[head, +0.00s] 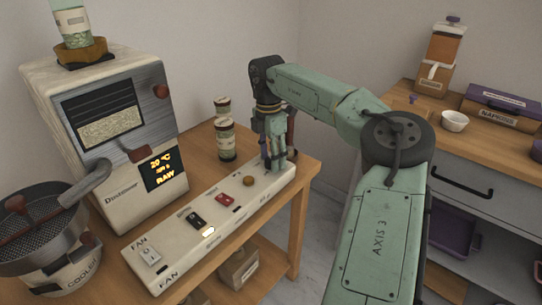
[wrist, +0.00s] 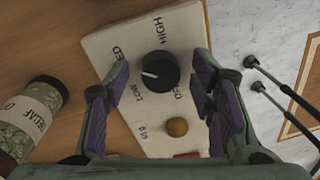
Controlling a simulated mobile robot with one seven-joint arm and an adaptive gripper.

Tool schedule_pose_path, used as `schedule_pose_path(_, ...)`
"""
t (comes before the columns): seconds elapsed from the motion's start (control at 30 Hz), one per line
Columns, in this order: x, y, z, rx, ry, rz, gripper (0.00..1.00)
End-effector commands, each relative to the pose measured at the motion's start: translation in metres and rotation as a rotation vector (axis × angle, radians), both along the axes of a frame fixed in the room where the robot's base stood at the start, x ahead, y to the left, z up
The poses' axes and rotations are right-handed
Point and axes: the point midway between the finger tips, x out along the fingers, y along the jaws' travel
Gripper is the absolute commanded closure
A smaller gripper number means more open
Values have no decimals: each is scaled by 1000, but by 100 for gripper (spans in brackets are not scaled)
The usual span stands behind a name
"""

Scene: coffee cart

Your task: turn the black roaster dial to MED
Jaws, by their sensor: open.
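The black roaster dial (wrist: 160,70) sits near the end of the pale control panel (wrist: 135,50). How far the fingertips are above the panel is unclear.
A brass knob (wrist: 177,127) and a red switch (head: 227,199) lie along the panel. The roaster (head: 120,190) and cooler (head: 55,270) are at left. Two thin dark rods (wrist: 270,75) are at right in the wrist view.

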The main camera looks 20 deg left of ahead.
Motion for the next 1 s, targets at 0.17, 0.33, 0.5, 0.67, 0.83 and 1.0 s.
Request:
schedule_pose_path(0.17,0,0,4,0,-1,0,49)
schedule_pose_path(0.33,2,2,28,2,-3,-2,49)
schedule_pose_path(0.5,3,4,65,1,-3,-1,49)
schedule_pose_path(0.67,4,6,96,2,-3,0,49)
schedule_pose_path(0.83,5,7,115,0,-1,0,49)
schedule_pose_path(1.0,5,7,120,0,0,0,49)
